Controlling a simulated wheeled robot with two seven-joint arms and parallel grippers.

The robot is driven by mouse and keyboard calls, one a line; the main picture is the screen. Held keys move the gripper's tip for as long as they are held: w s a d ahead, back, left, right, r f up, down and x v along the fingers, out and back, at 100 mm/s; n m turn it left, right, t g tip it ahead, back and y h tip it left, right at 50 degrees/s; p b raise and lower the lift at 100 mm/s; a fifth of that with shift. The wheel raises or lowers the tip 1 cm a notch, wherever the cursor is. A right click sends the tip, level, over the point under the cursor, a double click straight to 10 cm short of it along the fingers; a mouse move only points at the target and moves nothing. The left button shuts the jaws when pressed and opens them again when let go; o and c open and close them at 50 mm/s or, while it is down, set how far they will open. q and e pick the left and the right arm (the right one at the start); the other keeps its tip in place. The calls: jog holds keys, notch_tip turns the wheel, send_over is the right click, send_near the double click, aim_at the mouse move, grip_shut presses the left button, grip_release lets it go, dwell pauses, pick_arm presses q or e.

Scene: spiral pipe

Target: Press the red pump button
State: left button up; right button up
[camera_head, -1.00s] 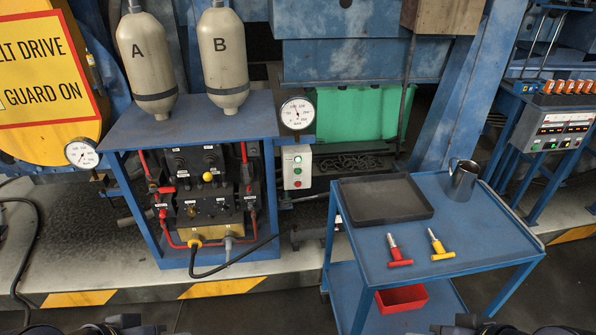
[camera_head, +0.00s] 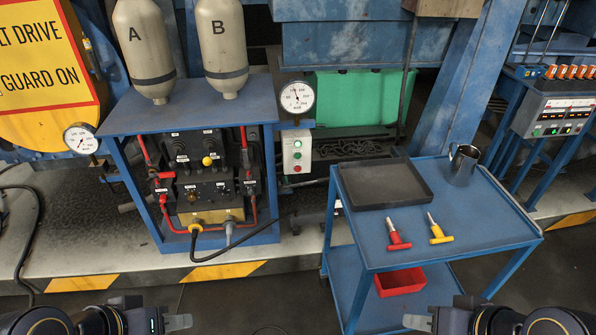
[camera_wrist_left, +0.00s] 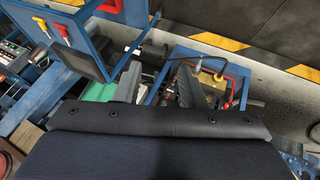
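A small grey control box (camera_head: 297,152) is mounted beside the blue pump frame in the head view, below a round gauge. It carries a column of small buttons. The red button (camera_head: 297,168) is the lowest, below a green one (camera_head: 297,156). My left gripper (camera_head: 180,322) is at the bottom edge of the head view, well below and left of the box, touching nothing. The left wrist view shows its two dark fingers (camera_wrist_left: 158,86) apart with nothing held. My right gripper (camera_head: 418,322) is at the bottom edge, right of centre; its finger opening is unclear.
A blue trolley (camera_head: 480,222) stands right of the box, with a black tray (camera_head: 382,184), a metal mug (camera_head: 463,165), and red (camera_head: 396,238) and yellow (camera_head: 438,232) T-handled tools. The pump frame (camera_head: 190,104) with valves and hoses stands left. Floor is clear in front.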

pick_arm(q)
jog(key=shift+c, duration=0.3)
grip_shut()
dwell(1.4)
